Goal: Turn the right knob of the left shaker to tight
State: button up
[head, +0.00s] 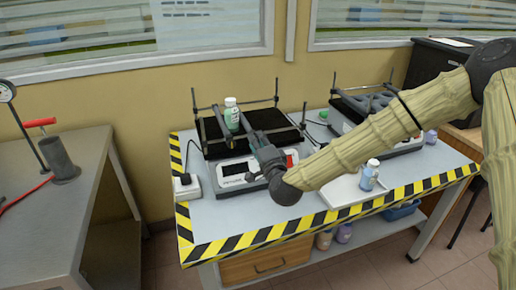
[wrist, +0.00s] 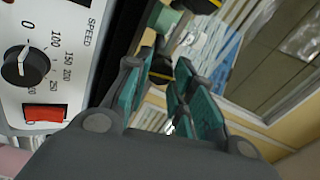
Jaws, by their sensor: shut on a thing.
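The left shaker (head: 238,171) stands on the table, with a black platform and upright corner rods. A white bottle with a green label (head: 231,114) stands upright on the platform. My gripper (head: 243,119) reaches over the shaker's front, its fingertips close to the right of the bottle. In the wrist view, its teal-padded fingers (wrist: 162,78) are closed around a small dark knob (wrist: 160,66) with some yellow on it. Another black and yellow knob (wrist: 204,5) shows beyond at the top edge. The fingers hide part of the held knob, and I cannot tell how tight it is.
The speed dial (wrist: 25,66) and red switch (wrist: 45,114) lie left of my fingers. A second shaker (head: 398,143) stands to the right, partly behind my arm. A grey bench (head: 52,215) is at left.

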jog(key=shift+f+m+b, duration=0.1)
jog(key=shift+m+b, duration=0.5)
jog(key=shift+m, duration=0.5)
jog(key=o, duration=1)
jog(key=v, duration=1.2)
jog(key=shift+d, duration=0.1)
